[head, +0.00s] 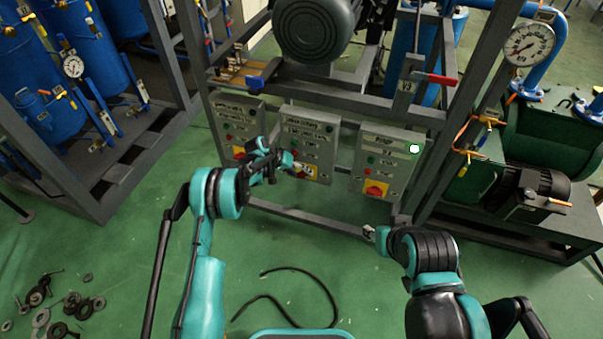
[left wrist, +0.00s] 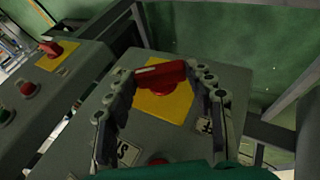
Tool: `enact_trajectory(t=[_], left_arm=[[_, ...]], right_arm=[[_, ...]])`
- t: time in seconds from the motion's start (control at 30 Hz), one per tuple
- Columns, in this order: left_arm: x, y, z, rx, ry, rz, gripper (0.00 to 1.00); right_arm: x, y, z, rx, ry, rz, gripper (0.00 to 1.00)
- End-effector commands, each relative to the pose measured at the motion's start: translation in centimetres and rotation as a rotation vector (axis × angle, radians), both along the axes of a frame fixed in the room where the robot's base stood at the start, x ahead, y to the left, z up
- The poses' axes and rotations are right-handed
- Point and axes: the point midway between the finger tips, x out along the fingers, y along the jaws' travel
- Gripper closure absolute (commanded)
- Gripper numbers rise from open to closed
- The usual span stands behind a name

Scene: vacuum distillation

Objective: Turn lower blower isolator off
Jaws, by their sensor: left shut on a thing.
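The red isolator handle (left wrist: 160,75) sits on a yellow plate (left wrist: 165,103) on the face of a grey control box. In the head view this is the middle box (head: 318,130), whose yellow plate (head: 312,172) is partly hidden by my left gripper (head: 296,166). In the left wrist view my left gripper (left wrist: 167,80) has a finger on each side of the red handle and is shut on it. The handle lies nearly crosswise in that picture. My right gripper (head: 370,233) is low, in front of the right box and apart from it; its jaws are unclear.
A left box (head: 236,108) and a right box (head: 389,142) flank the middle one, each with a red switch on yellow. A grey frame bar (head: 310,221) runs below. A black hose (head: 300,271) and loose rings (head: 72,300) lie on the green floor.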

Motion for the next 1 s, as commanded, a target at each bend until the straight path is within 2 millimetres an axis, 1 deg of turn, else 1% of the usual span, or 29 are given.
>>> enact_trajectory(t=[0.2,0.63,0.67,0.7,0.73,1.0], left_arm=[[0.06,0.17,-0.09,-0.053,0.018,0.001,0.76],[0.03,0.16,-0.12,-0.062,0.022,0.0,0.76],[0.03,0.16,-0.12,-0.062,0.022,0.0,0.44],[0.03,0.16,-0.12,-0.062,0.022,0.0,0.34],[0.03,0.16,-0.12,-0.062,0.022,0.0,0.26],[0.03,0.14,-0.11,-0.062,0.021,0.0,0.26]], right_arm=[[0.0,0.0,0.0,0.0,0.0,0.0,0.6],[0.0,0.0,0.0,0.0,0.0,0.0,0.6],[0.0,0.0,0.0,0.0,0.0,0.0,0.6],[0.0,0.0,0.0,0.0,0.0,0.0,0.6],[0.0,0.0,0.0,0.0,0.0,0.0,0.6],[0.0,0.0,0.0,0.0,0.0,0.0,0.6]])
